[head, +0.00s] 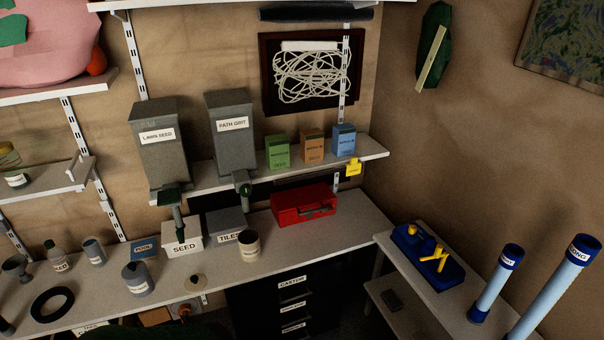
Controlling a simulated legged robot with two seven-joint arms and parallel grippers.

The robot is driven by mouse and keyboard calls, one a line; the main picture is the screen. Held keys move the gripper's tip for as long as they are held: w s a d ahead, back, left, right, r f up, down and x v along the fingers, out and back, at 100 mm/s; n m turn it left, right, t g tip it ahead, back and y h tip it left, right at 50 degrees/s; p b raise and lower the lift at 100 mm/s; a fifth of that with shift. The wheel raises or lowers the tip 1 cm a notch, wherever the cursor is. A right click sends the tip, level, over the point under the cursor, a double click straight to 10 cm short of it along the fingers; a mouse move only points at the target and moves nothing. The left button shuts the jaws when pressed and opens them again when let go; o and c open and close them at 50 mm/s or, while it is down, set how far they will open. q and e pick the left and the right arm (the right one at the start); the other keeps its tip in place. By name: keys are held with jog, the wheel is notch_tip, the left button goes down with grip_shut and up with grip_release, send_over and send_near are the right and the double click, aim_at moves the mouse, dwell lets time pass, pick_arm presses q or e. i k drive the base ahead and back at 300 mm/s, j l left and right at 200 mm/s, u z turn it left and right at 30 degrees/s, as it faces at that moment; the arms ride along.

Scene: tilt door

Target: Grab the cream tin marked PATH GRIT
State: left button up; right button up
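A small cream tin (249,247) with a dark top stands upright on the long bench. It is just in front of a grey box marked TILES (225,228); the writing on the tin is too small to read. The words PATH GRIT are legible on a tall grey hopper (232,150) on the shelf above, which has a spout at its lower front. A similar hopper marked LAWN SEED (160,158) stands to its left. Neither of my grippers is in view.
A white SEED box (183,240) is left of the TILES box, and a red case (304,205) is to the right. A small round disc (195,282) lies in front. Bare bench (330,232) shows right of the tin. A blue tray (428,262) is on the side table.

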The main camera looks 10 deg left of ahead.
aim_at(248, 240)
jog(key=i+j+u, duration=0.2)
jog(key=i, duration=0.2)
jog(key=i+l+u, duration=0.3)
jog(key=i, duration=0.25)
jog(key=i+l+u, duration=0.35)
jog(key=i+l, duration=0.05)
jog(key=i, duration=0.1)
